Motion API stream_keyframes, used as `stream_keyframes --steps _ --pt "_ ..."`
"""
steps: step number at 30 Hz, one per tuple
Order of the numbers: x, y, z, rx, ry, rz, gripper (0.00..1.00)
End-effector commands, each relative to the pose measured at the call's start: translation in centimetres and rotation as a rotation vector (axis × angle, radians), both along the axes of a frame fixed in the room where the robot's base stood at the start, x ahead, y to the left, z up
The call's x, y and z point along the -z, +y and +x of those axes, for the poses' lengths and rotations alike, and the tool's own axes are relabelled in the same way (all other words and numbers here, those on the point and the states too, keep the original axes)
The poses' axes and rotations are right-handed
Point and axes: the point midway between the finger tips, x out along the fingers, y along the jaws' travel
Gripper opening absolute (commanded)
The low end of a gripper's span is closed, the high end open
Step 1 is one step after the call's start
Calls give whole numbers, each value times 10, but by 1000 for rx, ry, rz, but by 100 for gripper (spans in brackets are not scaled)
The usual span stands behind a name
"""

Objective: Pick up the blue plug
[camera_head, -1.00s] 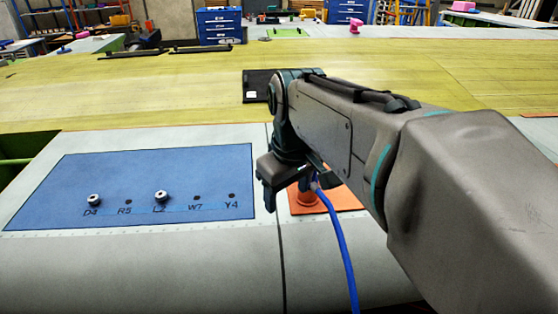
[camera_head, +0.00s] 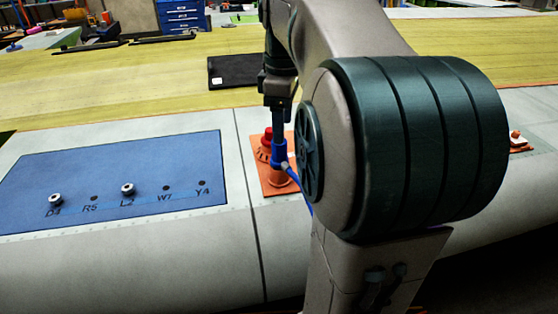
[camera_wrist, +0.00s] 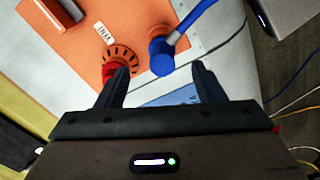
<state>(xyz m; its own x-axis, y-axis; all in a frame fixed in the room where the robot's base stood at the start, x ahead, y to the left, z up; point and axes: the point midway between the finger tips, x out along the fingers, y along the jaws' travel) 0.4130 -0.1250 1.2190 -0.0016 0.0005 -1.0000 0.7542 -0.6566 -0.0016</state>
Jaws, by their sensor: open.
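The blue plug (camera_head: 279,150) stands upright over the orange plate (camera_head: 262,186), with a blue hose (camera_head: 293,176) leaving its lower side. In the wrist view the blue plug (camera_wrist: 161,57) shows near the space between my two fingers, with its hose running to the upper right. My gripper (camera_head: 278,106) points down at the plug's upper end. In the wrist view my gripper (camera_wrist: 163,73) is open, with a finger on either side of the plug. I cannot tell whether the fingers touch it.
A red knob (camera_head: 267,138) on a slotted orange disc stands close to the plug. It lies near the left finger in the wrist view (camera_wrist: 110,71). A blue panel (camera_head: 110,180) with labelled holes and two pegs lies to the left. A black mat (camera_head: 233,71) lies behind.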

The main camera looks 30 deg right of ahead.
Motion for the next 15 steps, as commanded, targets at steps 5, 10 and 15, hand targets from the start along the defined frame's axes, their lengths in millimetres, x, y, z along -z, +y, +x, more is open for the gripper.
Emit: stream_keyframes --steps 5,10,15 --pt "20 0 0 0 0 0 62" --pt "31 3 0 0 1 1 62" --pt "57 7 2 0 2 1 62"
